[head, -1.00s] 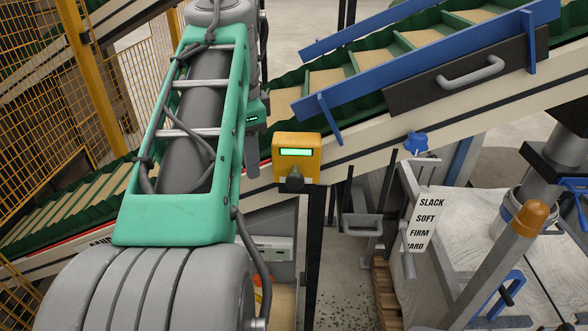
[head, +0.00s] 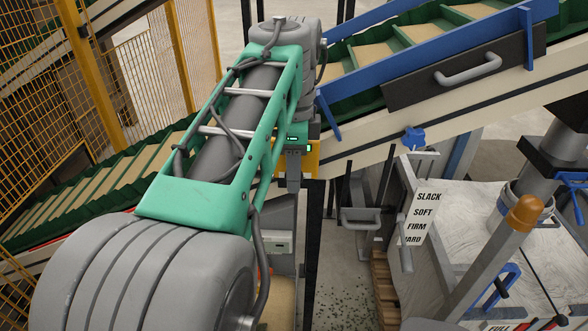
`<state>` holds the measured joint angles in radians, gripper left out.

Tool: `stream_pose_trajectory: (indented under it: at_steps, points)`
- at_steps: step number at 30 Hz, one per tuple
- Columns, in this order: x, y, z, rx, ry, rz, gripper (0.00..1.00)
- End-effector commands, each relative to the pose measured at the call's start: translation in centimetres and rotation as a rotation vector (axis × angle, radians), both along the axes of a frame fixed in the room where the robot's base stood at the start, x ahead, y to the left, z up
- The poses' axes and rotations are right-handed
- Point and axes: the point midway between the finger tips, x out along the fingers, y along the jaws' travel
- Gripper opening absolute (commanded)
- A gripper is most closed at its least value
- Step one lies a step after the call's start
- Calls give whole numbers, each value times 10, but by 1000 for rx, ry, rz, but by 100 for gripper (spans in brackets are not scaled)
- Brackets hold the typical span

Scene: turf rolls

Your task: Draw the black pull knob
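The yellow box (head: 313,162) is fixed on the conveyor's cream side rail, and my arm now covers most of it. The black pull knob on the lower front of this box is hidden behind the end of my arm. My gripper (head: 294,178) is a small grey shape below my green wrist, pointing down in front of the box. Its fingers are too small and too covered to tell whether they are open, or whether they touch the knob.
The conveyor with green dividers (head: 390,50) rises to the right behind a blue rail (head: 420,52). A blue star knob (head: 413,138) sits right of the box. A SLACK-to-HARD label plate (head: 420,215) and an orange-capped post (head: 525,215) stand lower right. Yellow mesh fencing (head: 40,90) is at left.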

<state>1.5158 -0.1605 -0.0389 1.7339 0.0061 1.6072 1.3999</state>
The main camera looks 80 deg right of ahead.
Motion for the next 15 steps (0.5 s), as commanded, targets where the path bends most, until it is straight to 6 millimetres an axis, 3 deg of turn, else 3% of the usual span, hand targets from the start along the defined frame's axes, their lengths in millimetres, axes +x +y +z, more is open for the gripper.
stream_pose_trajectory:
  at_steps: [2,15]
  points:
    - [0,0,0,0,0,0,37]
    - [0,0,0,0,0,1,1]
